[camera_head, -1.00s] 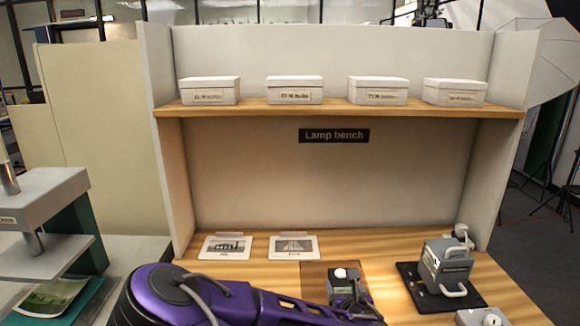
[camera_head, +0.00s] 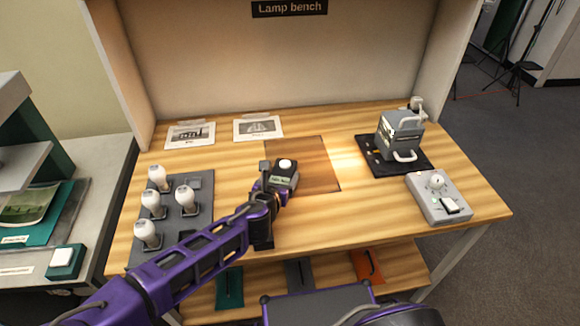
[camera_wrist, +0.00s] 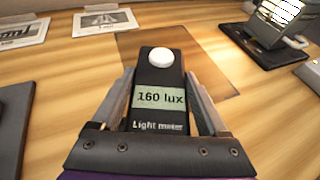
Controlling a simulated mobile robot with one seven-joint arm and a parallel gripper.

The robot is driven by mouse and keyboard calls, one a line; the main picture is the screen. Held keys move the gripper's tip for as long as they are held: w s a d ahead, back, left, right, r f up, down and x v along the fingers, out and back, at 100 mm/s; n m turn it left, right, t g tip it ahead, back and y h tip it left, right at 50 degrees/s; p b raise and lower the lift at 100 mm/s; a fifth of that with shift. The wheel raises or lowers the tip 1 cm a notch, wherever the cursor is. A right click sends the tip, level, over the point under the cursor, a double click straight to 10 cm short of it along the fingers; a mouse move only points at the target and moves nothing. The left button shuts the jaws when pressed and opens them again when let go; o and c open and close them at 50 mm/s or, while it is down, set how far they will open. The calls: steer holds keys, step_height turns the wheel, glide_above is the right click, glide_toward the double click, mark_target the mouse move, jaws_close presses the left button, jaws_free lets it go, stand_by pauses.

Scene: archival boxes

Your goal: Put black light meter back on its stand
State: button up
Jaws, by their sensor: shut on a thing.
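The black light meter (camera_head: 284,181) has a white dome on top and a pale display. In the wrist view, the light meter (camera_wrist: 158,80) reads "160 lux" and sits between the two fingers of my gripper (camera_wrist: 160,103). My gripper (camera_head: 275,184) is shut on it, by the left edge of a brown patch on the bench. I cannot tell whether the meter touches the bench. I cannot make out its stand for certain; my arm covers part of the bench front.
A dark tray (camera_head: 203,204) with several white bulbs stands left of my arm. A grey lamp device (camera_head: 400,135) sits on a black mat (camera_head: 371,146) at right, with a grey dial box (camera_head: 432,205) in front. Two photo cards (camera_head: 190,134) lie behind. The brown patch (camera_head: 312,172) is mostly clear.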

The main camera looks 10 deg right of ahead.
steer(key=s+a+r+m+g+h+p, duration=0.2)
steer(key=s+a+r+m+g+h, duration=0.15)
steer(key=s+a+r, duration=0.4)
steer(key=shift+m+t+h, duration=0.25)
steer(key=shift+m+h, duration=0.1)
steer(key=shift+m, duration=0.1)
steer(key=shift+s+d+f+b, duration=0.15)
steer(key=shift+s+f, duration=0.05)
steer(key=shift+f, duration=1.05)
steer(key=shift+s+d+f+b, duration=0.15)
steer(key=shift+s+d+f, duration=0.05)
steer(key=shift+f, duration=1.05)
steer(key=shift+s+d+f+b, duration=0.15)
steer(key=shift+s+f, duration=0.05)
steer(key=shift+f, duration=1.05)
steer(key=shift+f+b, duration=0.45)
steer(key=shift+f, duration=0.15)
steer(key=shift+f, duration=0.5)
steer(key=o, duration=1.6)
